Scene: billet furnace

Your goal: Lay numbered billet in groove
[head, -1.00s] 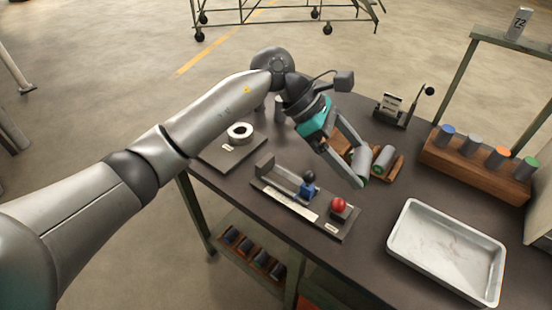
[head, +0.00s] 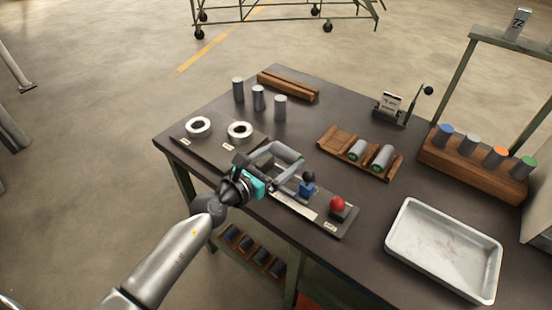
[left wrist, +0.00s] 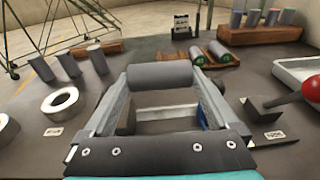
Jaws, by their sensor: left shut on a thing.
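My left gripper (head: 285,155) is shut on a plain grey billet (left wrist: 160,75), held crosswise between the fingertips in the left wrist view. The billet is in the air above a bench fixture (head: 322,222) with a channel, a blue block with a black knob (head: 308,186) and a red ball knob (head: 337,203). In the left wrist view part of this fixture shows between the fingers, below the billet. No number on the billet is readable. A wooden grooved tray (head: 331,142) holds two green-ended billets (head: 381,157) in its right grooves; its left part is bare. My right gripper is not in view.
Three grey cylinders (head: 258,97) stand upright at the back left, near a wooden block (head: 288,83). Two white rings (head: 240,131) lie on a dark plate. A wooden rack (head: 466,164) with colour-topped cylinders stands right, behind a white tray (head: 408,223).

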